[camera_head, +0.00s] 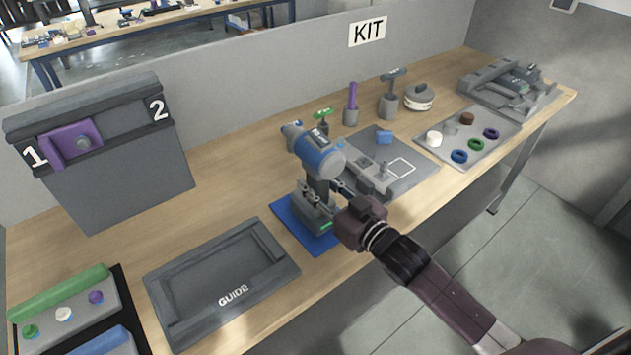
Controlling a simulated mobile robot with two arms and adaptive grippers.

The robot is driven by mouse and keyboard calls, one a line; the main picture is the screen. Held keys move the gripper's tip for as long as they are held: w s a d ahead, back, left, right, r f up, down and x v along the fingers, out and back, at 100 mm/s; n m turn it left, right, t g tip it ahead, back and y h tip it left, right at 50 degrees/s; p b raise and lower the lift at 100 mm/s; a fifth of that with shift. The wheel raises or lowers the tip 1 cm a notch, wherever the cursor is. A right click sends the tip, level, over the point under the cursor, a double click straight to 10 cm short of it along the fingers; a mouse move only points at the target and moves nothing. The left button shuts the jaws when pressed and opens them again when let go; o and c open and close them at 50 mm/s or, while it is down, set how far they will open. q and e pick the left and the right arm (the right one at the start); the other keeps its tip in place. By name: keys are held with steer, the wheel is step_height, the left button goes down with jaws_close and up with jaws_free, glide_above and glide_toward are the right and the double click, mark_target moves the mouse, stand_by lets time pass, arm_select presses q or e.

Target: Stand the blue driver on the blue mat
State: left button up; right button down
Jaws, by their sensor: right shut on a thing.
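The blue driver (319,153) is a cordless drill with a blue body and grey grip, foot and nose. It stands upright, its foot over the blue mat (288,216) on the wooden bench, its nose pointing to the upper left. I cannot tell whether the foot touches the mat. My right gripper (330,197) comes in from the lower right and is shut on the driver at its lower grip. The fingertips are partly hidden by the driver. My left gripper is not in view.
A grey GUIDE tray (163,288) lies left of the mat. A grey plate (415,165) with small parts lies just right of the driver. Behind stand a purple-handled tool (352,97) and a green-topped one (323,115). A panel with a purple slider (75,143) stands at left.

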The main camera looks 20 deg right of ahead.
steer(key=shift+r, duration=0.2)
stand_by(0.4)
steer(key=shift+f, duration=0.35)
steer(key=c, duration=1.5)
jaws_free()
steer(key=shift+o, duration=0.3)
steer(key=shift+f, duration=0.35)
steer(key=shift+s, duration=0.1)
steer(key=v, duration=1.2)
steer(key=shift+r, duration=0.25)
